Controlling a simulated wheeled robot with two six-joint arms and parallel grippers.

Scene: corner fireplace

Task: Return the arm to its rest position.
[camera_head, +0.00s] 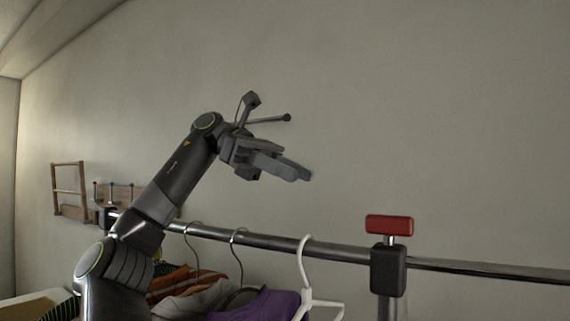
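My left arm (174,182) comes in from the lower left and reaches up and to the right, raised above a metal clothes rail. My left gripper (300,173) points right, in front of the bare wall and above the rail in the picture. Its grey fingers overlap in this view, so I cannot tell whether they are apart. No object shows between them. My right arm and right gripper are not in view.
The metal rail (270,240) runs across the picture. Clothes hang on it, including a purple garment (258,305), beside a white hanger (304,270). A dark clamp with a red handle (389,225) stands right. A wooden rack (70,190) is on the left wall.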

